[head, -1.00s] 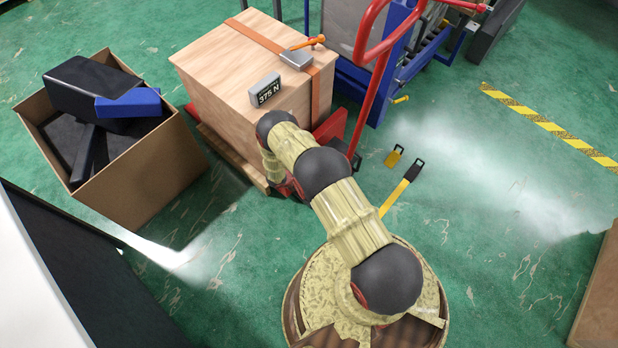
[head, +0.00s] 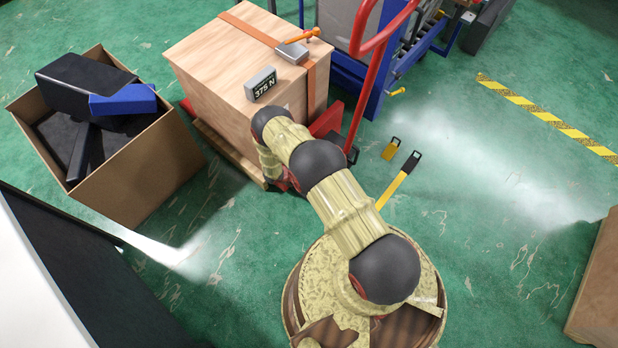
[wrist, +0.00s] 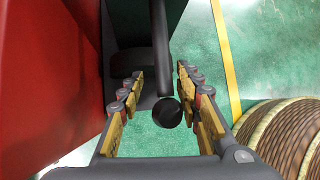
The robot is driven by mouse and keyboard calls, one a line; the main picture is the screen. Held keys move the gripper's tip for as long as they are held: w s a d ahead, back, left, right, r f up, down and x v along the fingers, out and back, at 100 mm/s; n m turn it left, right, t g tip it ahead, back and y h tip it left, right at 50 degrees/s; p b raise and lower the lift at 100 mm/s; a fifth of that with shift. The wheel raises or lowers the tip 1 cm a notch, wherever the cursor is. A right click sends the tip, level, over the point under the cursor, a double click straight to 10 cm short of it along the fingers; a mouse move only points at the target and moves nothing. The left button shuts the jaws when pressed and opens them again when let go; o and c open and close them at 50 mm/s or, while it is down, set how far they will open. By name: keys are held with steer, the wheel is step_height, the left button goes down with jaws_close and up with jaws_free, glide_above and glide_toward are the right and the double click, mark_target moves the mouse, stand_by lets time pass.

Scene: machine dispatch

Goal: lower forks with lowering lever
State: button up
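A red pallet truck with a looped red handle (head: 384,40) stands under the wooden crate (head: 225,65). In the wrist view its red body (wrist: 45,70) fills the left side. A dark lever with a round black knob (wrist: 166,112) shows between the fingers of my gripper (wrist: 163,88). The fingers are apart, one set on each side of the knob, with visible gaps. I cannot tell whether this is the lowering lever.
The crate rests on a wooden pallet (head: 230,150) and carries a 375 N display (head: 262,84) and an orange-handled tool (head: 303,36). An open cardboard box (head: 140,180) stands left. Open green floor extends right.

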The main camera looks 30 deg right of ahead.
steer(key=shift+w+r, duration=0.1)
steer(key=shift+w, duration=0.05)
steer(key=shift+w+a+r, duration=0.1)
steer(key=shift+a+r, duration=0.1)
steer(key=shift+r, duration=0.15)
steer(key=v, duration=1.1)
steer(key=shift+s, duration=0.2)
